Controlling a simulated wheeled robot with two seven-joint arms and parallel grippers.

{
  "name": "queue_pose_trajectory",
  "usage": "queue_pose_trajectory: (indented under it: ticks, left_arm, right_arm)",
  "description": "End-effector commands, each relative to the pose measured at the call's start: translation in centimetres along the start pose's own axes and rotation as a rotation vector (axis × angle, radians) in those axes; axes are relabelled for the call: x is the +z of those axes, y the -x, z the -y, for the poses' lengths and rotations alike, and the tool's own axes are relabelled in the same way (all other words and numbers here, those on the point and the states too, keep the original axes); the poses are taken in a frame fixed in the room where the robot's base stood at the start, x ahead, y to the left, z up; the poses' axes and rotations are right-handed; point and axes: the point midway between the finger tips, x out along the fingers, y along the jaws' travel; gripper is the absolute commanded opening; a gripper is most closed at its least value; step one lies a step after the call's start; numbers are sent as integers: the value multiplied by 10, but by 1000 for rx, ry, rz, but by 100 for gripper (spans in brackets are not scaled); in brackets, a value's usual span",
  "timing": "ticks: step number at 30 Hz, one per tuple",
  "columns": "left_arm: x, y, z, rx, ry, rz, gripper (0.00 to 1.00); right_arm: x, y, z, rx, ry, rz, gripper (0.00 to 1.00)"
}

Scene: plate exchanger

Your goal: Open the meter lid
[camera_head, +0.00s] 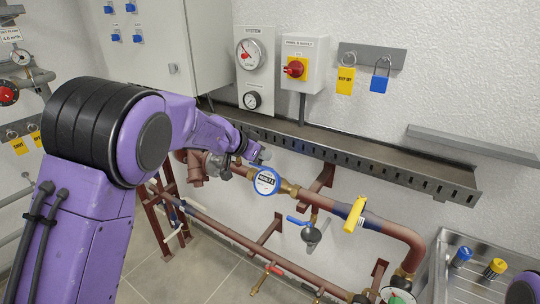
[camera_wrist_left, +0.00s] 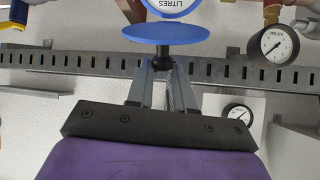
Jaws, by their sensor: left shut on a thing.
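The meter (camera_head: 267,181) is a round white dial with a blue rim on the copper pipe, and its face shows in the head view. In the left wrist view, part of the meter face (camera_wrist_left: 170,5) shows upside down at the top edge. The blue meter lid (camera_wrist_left: 165,33) is a disc standing out from the face, with a dark knob under it. My left gripper (camera_wrist_left: 163,66) is shut on that knob. In the head view my left gripper (camera_head: 252,152) is just above the meter, its fingertips hard to make out. My right gripper is out of view.
A perforated metal tray (camera_head: 350,150) runs along the wall above the meter. A blue-handled valve (camera_head: 310,229) and a yellow handle (camera_head: 355,213) are right of and below it. A pressure gauge (camera_wrist_left: 273,43) shows at the right in the wrist view.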

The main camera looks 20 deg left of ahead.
Motion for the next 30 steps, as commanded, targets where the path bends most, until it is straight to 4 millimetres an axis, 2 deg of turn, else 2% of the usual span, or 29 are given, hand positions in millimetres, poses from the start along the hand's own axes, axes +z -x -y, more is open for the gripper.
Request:
queue_pose_trajectory:
  ticks: [3,14,15,17,18,26,30]
  left_arm:
    - [7,0,3,-1,6,22,0]
    - [10,0,3,1,10,31,0]
    - [11,-1,3,1,9,31,25]
    - [10,-1,2,2,9,31,44]
    - [9,-1,2,2,9,30,47]
    - [6,1,2,2,7,23,47]
    - [6,18,2,0,5,22,47]
  right_arm:
    - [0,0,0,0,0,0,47]
    - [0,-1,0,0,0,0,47]
    - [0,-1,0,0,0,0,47]
    - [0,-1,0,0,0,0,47]
    - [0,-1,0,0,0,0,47]
    - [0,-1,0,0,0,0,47]
    - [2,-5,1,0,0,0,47]
